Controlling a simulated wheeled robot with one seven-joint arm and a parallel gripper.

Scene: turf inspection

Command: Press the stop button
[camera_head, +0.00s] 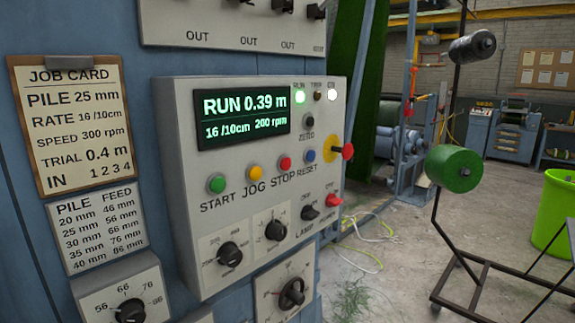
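The red stop button (285,163) sits on the light grey control panel (180,200), above the label STOP. It stands in a row with the green START button (217,184), the yellow JOG button (254,173) and the blue RESET button (309,155). The display (243,117) reads RUN 0.39 m, 16/10cm, 200 rpm. A larger red mushroom button (347,151) on a yellow disc is at the panel's right edge. My gripper is not in view, and nothing covers the stop button.
A job card (70,125) at left reads speed 300 rpm, trial 0.4 m. Knobs (230,254) and a lamp switch (310,212) sit below the buttons. A rack with a green spool (454,169) and a green bin (556,215) stand right; cables (365,245) lie on the floor.

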